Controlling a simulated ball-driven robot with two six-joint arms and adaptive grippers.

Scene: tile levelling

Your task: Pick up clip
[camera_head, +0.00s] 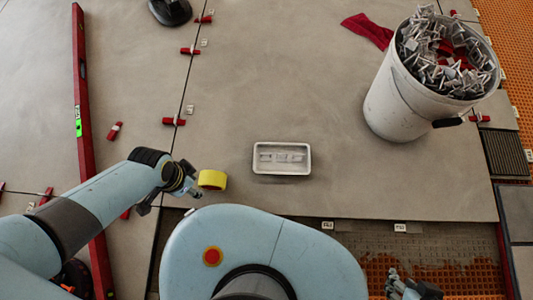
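Several small grey-white clips lie in a row inside a white tray (256,147) on the large tile. More loose clips (428,47) fill the white bucket at the upper right. Other clips sit along the tile joints, some beside red wedges, such as one clip (189,109) at the vertical joint. My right gripper (401,288) is at the bottom right, over the orange mat and mortar area, partly cut off by the frame edge.
A red spirit level (82,90) lies lengthwise at the left. A dark tool (170,11) lies at the top. The tile around the tray is clear.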

